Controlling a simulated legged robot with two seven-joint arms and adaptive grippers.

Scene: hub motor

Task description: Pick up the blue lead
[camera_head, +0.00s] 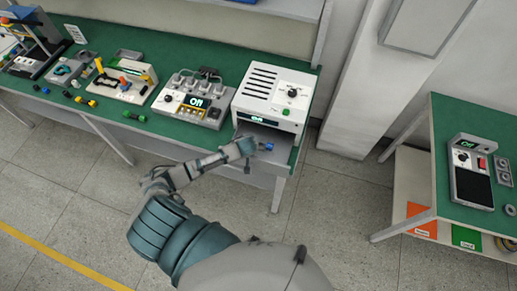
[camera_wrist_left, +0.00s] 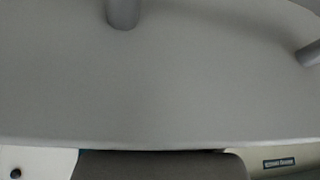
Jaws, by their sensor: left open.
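A small blue piece (camera_head: 268,147), which looks like the blue lead, lies on a grey tray (camera_head: 262,162) at the front of the white oven-like unit (camera_head: 273,96) in the head view. My left gripper (camera_head: 249,146) is over this tray, just left of the blue piece. It is open, and the gap between it and the piece is too small to judge. The left wrist view shows mostly a plain grey surface (camera_wrist_left: 160,85) close up. No blue piece shows there. My right gripper is not in view.
On the green bench (camera_head: 155,128), left of the white unit, stand a control box with an ON display (camera_head: 194,101), a connector board (camera_head: 124,83) and several small coloured parts. A second green table (camera_head: 468,112) with a device (camera_head: 471,170) stands at the right. Open floor lies between.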

